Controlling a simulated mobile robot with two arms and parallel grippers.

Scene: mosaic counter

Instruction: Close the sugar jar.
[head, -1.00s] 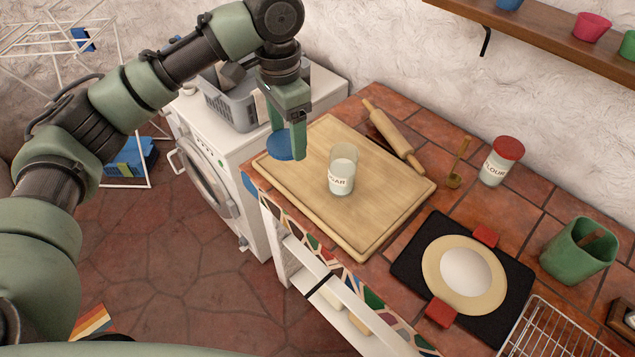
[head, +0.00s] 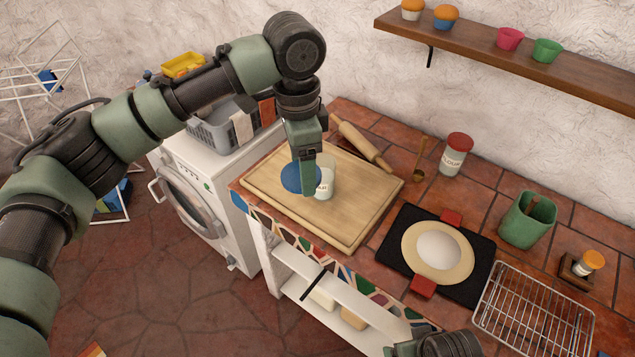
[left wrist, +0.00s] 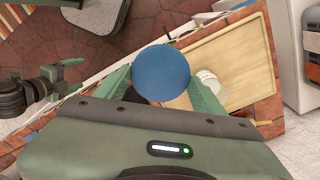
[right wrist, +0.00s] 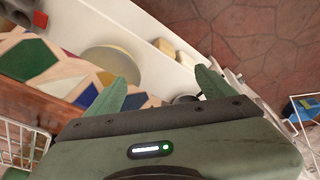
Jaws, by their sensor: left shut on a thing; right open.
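The sugar jar (head: 326,184) is a clear glass jar with white contents and a label, upright and open on the wooden cutting board (head: 365,213). My left gripper (head: 306,187) is shut on the round blue lid (head: 293,178), held roughly flat just left of the jar and partly in front of it in the head view. In the left wrist view the lid (left wrist: 160,73) lies between the fingers and the jar (left wrist: 207,80) shows beside it, to the right. My right gripper (right wrist: 163,82) is open and empty, low at the counter's front.
A rolling pin (head: 362,145) lies at the board's back edge. A washing machine (head: 190,190) is at left.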

